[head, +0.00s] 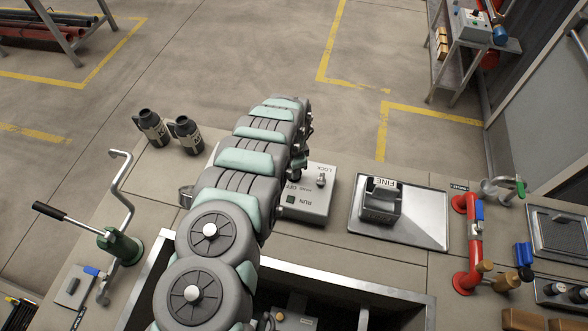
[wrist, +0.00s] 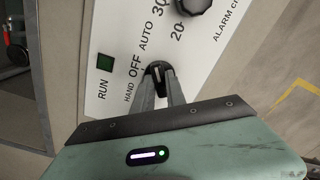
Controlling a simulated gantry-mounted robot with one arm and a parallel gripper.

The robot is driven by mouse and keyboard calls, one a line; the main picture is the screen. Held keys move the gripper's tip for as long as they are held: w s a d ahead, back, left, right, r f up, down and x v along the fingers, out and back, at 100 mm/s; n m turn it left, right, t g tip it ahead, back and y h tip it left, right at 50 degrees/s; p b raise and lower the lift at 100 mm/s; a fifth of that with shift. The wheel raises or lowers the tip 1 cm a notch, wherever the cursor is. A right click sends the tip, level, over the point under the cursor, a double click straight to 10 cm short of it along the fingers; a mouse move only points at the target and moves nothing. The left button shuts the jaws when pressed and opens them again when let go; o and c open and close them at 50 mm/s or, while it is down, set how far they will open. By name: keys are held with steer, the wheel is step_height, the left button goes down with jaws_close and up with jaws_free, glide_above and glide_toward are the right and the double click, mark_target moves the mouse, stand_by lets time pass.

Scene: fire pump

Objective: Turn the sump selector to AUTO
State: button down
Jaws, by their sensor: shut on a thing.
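In the wrist view, the sump selector (wrist: 157,69) is a small dark knob with a light pointer mark on a white panel (wrist: 115,80). The labels HAND, OFF and AUTO run along it, with OFF beside the knob and AUTO further up. My gripper (wrist: 160,80) has its two grey fingers on either side of the knob, shut on it. The fingers hide part of the knob, and I cannot tell exactly which label the mark faces. In the head view, my arm hides the gripper and the selector.
A second dark knob (wrist: 193,5), by the numbers 20 and 30, and a green RUN lamp (wrist: 105,62) are close by. In the head view, a grey switch box (head: 310,207) and a metal tray (head: 425,218) stand right of my arm. Two black flasks (head: 186,134) stand left.

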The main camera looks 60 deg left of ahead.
steer(key=shift+f+m, duration=0.1)
steer(key=shift+m, duration=0.4)
steer(key=c, duration=1.4)
jaws_free()
steer(key=shift+o, duration=0.2)
steer(key=shift+r, duration=0.2)
step_height(320, 180, up, 10)
steer(key=b, duration=0.1)
steer(key=shift+r, duration=0.25)
